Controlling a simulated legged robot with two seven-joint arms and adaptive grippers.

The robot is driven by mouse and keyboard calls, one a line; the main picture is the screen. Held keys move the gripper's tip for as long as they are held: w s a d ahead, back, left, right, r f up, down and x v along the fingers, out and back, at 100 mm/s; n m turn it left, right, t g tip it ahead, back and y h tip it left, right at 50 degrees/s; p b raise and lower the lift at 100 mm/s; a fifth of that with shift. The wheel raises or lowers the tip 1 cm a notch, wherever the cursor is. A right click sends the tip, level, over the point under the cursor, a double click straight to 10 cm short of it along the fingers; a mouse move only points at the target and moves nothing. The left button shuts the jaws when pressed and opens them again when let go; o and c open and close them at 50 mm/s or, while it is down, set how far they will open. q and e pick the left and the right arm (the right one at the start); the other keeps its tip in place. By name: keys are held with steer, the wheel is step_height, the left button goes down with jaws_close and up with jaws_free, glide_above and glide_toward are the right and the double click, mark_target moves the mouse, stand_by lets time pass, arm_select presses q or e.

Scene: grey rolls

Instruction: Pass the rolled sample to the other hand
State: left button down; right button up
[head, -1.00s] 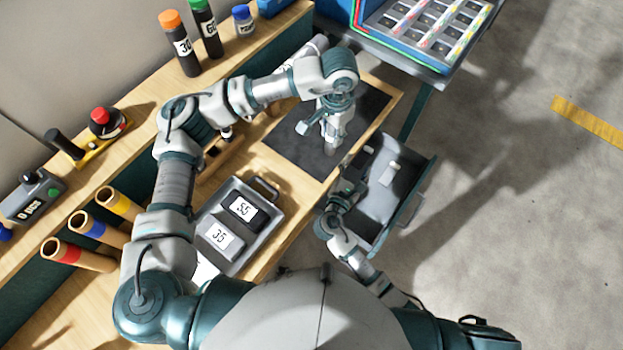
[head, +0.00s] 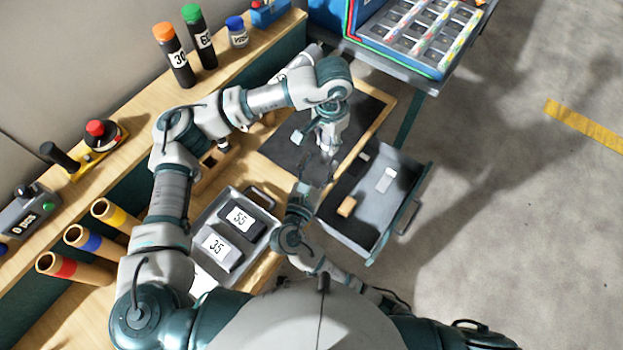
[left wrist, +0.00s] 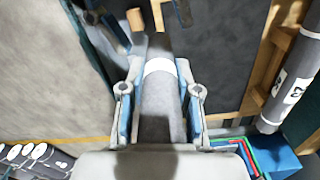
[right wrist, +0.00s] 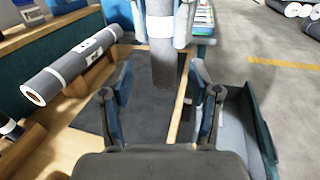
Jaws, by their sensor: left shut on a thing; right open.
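The rolled sample is a grey roll with a white band. In the left wrist view the roll (left wrist: 160,105) lies between the two blue-padded fingers of my left gripper (left wrist: 160,95), which is shut on it. In the head view my left gripper (head: 328,138) points down over the dark mat, and the roll is hard to make out. In the right wrist view the roll (right wrist: 163,65) hangs upright from the left gripper, ahead of my right gripper (right wrist: 160,105). My right gripper is open, with nothing between its fingers, and also shows below the left one in the head view (head: 304,188).
A dark mat (head: 285,150) covers part of the wooden bench. Another labelled grey roll (right wrist: 75,65) lies left of it. A grey drawer (head: 385,225) with small blocks is at the right. A tray (head: 205,268) holds weights marked 55 and 35. Bottles (head: 175,58) stand behind.

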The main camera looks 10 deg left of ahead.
mark_target(323, 156)
steer(key=shift+x, duration=2.15)
jaws_close()
arm_select(q)
steer(key=c, duration=0.7)
jaws_free()
steer(key=shift+c, duration=0.2)
arm_select(e)
steer(key=shift+a, duration=0.1)
arm_select(q)
steer(key=shift+r, duration=0.1)
